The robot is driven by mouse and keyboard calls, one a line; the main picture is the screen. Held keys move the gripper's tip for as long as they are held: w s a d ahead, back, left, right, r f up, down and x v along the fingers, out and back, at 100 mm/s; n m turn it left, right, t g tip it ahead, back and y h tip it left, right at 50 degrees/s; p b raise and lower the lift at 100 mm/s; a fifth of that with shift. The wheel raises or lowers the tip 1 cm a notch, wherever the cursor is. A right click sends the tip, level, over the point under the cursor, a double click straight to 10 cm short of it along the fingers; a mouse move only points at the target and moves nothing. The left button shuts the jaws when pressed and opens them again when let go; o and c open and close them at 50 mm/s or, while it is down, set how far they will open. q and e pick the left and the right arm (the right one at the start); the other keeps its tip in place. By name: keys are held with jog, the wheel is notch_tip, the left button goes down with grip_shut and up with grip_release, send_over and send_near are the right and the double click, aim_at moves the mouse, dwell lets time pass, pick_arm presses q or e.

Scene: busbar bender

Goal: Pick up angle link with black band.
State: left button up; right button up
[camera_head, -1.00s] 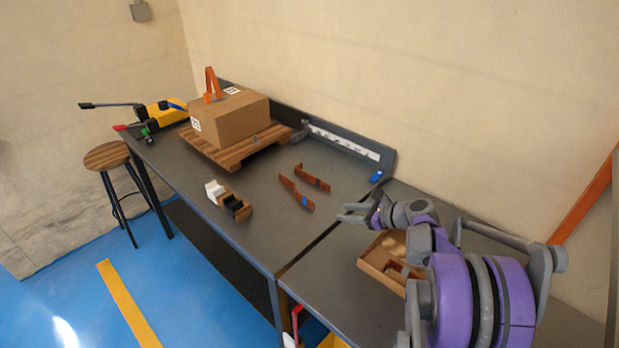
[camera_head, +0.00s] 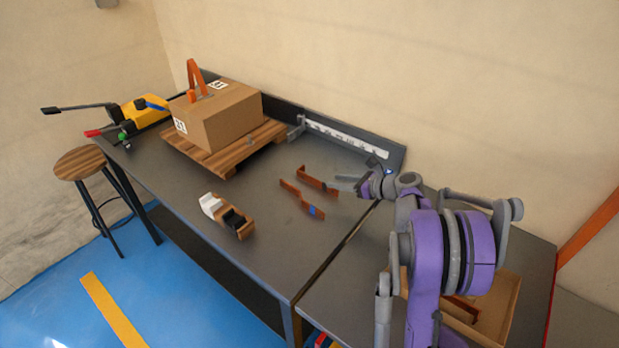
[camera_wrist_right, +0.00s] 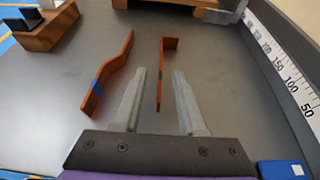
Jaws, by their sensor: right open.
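Two copper links lie on the dark bench. The angle link with the black band (camera_head: 316,182) is the one nearer the wall, with a bent far end; in the right wrist view (camera_wrist_right: 166,58) its dark band shows faintly. The other link (camera_head: 300,199) has a blue band and an offset bend; it lies to the left in the wrist view (camera_wrist_right: 105,80). My right gripper (camera_head: 338,184) is open and empty at the near end of the black-banded link. In the wrist view, that near end appears between the two fingers (camera_wrist_right: 158,75). My left gripper is not in view.
A ruler stop (camera_head: 345,138) runs along the wall side. A cardboard box (camera_head: 222,120) sits on a wooden pallet (camera_head: 225,158). A wooden block holder (camera_head: 238,224) stands near the front edge. An open tray (camera_head: 500,315) is on the right bench. A blue block (camera_wrist_right: 281,170) lies beside the ruler.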

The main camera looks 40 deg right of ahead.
send_near(300, 174)
jog(key=f, duration=0.1)
jog(key=w+f, duration=0.2)
jog(key=shift+w+a+f, duration=0.1)
jog(key=shift+w+a, duration=0.15)
grip_shut()
dwell(1.3)
